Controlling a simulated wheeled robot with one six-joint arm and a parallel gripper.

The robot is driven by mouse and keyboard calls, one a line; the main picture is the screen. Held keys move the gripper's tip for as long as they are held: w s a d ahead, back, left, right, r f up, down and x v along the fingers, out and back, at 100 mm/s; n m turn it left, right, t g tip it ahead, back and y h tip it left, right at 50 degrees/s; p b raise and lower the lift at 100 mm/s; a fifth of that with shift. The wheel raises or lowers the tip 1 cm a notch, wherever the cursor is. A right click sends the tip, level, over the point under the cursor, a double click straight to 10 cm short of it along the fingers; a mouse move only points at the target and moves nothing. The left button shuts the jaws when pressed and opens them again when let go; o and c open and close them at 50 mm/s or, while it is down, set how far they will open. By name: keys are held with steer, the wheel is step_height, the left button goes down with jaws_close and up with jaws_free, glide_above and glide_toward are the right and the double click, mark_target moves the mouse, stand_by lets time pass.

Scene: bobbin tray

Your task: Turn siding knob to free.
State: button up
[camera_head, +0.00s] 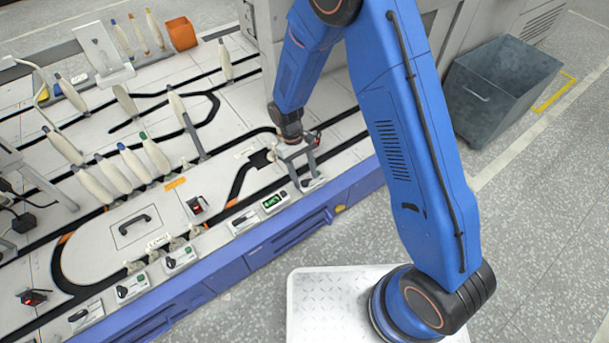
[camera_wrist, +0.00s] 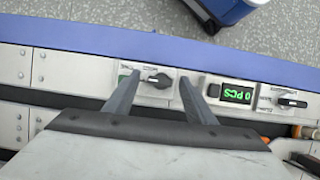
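Black rotary knobs sit on light plates along the front edge of the machine. One knob (camera_wrist: 158,80) shows between and just beyond the tips of my gripper (camera_wrist: 156,84) in the wrist view, its handle lying roughly crosswise. A green mark is on the plate beside it. My gripper (camera_head: 306,176) is open and empty, pointing down over the front edge in the head view, where it mostly hides this knob. Another knob (camera_wrist: 292,102) lies right of it in the wrist view and also shows in the head view (camera_head: 240,220). Labels are too small to tell which is the siding knob.
A green-lit counter display (camera_wrist: 237,94) sits between these two knobs. More knobs (camera_head: 125,291) line the front edge to the left. Several bobbins (camera_head: 155,155) stand on the track behind. A grey bin (camera_head: 500,85) is on the floor at right.

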steer(key=shift+r, duration=0.1)
steer(key=v, duration=1.7)
steer(key=shift+w+r, duration=0.1)
steer(key=shift+w, duration=0.05)
